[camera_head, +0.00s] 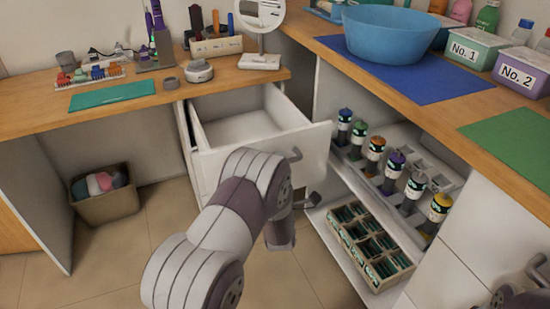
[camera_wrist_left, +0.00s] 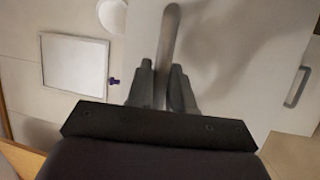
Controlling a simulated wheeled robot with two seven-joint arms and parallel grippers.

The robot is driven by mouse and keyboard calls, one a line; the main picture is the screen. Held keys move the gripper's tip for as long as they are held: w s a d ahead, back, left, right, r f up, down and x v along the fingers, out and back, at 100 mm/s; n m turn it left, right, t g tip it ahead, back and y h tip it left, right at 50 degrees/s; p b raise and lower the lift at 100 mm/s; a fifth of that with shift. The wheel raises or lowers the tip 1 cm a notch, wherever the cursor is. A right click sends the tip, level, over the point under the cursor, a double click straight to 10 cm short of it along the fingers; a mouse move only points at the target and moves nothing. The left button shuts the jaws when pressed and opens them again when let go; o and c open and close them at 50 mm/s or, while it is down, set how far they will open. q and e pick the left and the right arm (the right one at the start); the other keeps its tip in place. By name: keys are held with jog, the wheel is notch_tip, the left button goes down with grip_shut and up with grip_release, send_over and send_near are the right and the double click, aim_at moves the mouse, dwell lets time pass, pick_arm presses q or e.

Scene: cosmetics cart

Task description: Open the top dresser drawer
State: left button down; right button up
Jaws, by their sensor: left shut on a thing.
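The top dresser drawer (camera_head: 247,127) stands pulled out under the wooden counter, and its white inside looks empty. Its front panel (camera_head: 318,147) faces right and toward me. The end of its grey bar handle (camera_head: 295,155) shows past my left arm in the head view. In the left wrist view, my left gripper (camera_wrist_left: 168,75) is shut on this handle (camera_wrist_left: 170,35), which runs between the fingers. My left arm hides the fingers and most of the handle in the head view.
An open unit on the right holds several bottles (camera_head: 375,152) and a compartment box (camera_head: 372,245). A bin (camera_head: 104,196) stands on the floor at left. A mirror (camera_head: 262,20) and a small organizer (camera_head: 216,46) stand on the counter. A blue bowl (camera_head: 390,30) sits at right.

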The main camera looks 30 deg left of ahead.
pick_arm(q)
jog(key=c, duration=1.1)
grip_release()
jog(key=p+v, duration=0.2)
jog(key=v, duration=1)
jog(key=shift+s+d, duration=0.2)
jog(key=shift+s, duration=0.1)
jog(key=shift+f, duration=0.15)
